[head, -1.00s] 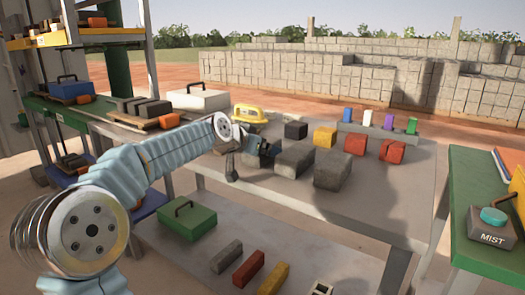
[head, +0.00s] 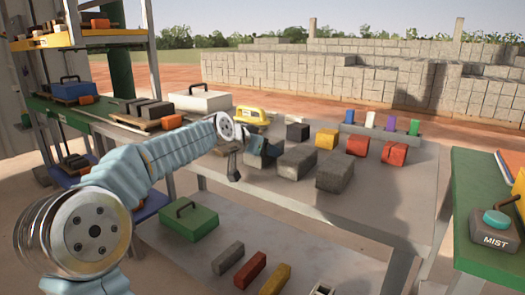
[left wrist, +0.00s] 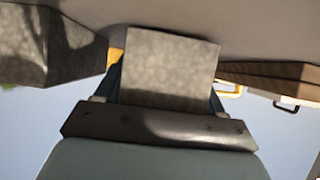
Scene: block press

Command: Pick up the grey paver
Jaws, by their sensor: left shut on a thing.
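The grey paver (left wrist: 168,65) is a mottled grey block between the two dark blue fingers of my left gripper (left wrist: 166,92) in the left wrist view. In the head view my left gripper (head: 263,148) is over the left-middle of the workbench (head: 225,200), shut on the grey paver (head: 255,161), which is partly hidden by the gripper. I cannot tell whether the paver is clear of the bench top. My right gripper is not in view.
Two grey blocks (head: 297,162) (head: 335,173) stand right of the gripper. Black (head: 297,132), yellow (head: 326,138) and red blocks (head: 394,152) stand behind. A yellow case (head: 250,115) is at the back. A green table (head: 485,220) is at right.

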